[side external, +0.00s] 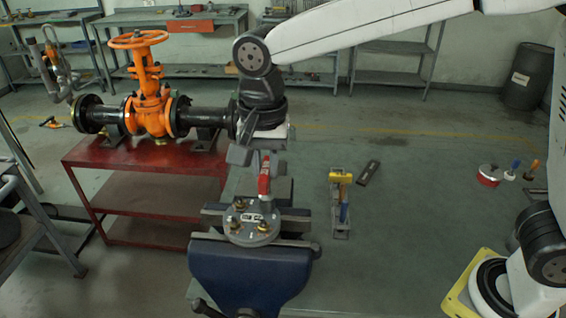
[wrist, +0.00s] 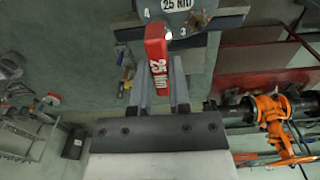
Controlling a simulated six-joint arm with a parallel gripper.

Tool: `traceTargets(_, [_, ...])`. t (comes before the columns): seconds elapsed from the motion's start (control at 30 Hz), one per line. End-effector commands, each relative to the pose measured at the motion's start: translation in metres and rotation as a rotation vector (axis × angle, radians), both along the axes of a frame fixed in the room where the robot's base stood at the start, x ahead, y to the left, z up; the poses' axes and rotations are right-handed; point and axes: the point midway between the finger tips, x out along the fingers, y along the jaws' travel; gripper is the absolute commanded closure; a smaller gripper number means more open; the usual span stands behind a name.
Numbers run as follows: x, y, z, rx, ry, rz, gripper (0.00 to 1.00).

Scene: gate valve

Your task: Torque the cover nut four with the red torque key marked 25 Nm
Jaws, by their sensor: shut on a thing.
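My gripper (side external: 262,160) is shut on the red torque key (side external: 264,184), which it holds upright over the far right part of the round grey cover (side external: 238,236). In the wrist view the key (wrist: 157,52) shows a white 25 Nm mark between the fingers of my gripper (wrist: 161,80). The cover (wrist: 215,22) shows there at the top edge, with a 25 Nm label and the numerals 4 and 3 on either side of the key. Brass nuts (side external: 235,229) show on the cover. The key's lower end is at the cover; I cannot tell whether it sits on a nut.
A blue vise (side external: 250,270) holds the cover. A stand with yellow and blue tools (side external: 341,203) and a dark flat bar (side external: 369,172) lie to the right. An orange gate valve (side external: 149,95) on a red table (side external: 145,158) stands left. A red pot-like object (side external: 489,175) is far right.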

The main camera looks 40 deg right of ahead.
Motion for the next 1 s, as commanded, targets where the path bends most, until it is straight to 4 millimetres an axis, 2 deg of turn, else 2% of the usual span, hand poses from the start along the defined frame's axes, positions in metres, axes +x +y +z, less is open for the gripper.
traceTargets(0.27, [0.0002,0.0001,0.0006,0.001,-0.001,-0.035,1.00])
traceTargets(0.7, [0.0004,0.0001,0.0007,0.001,-0.002,-0.322,1.00])
traceTargets(1.0, [0.0005,0.0002,0.0008,0.001,-0.002,-0.350,1.00])
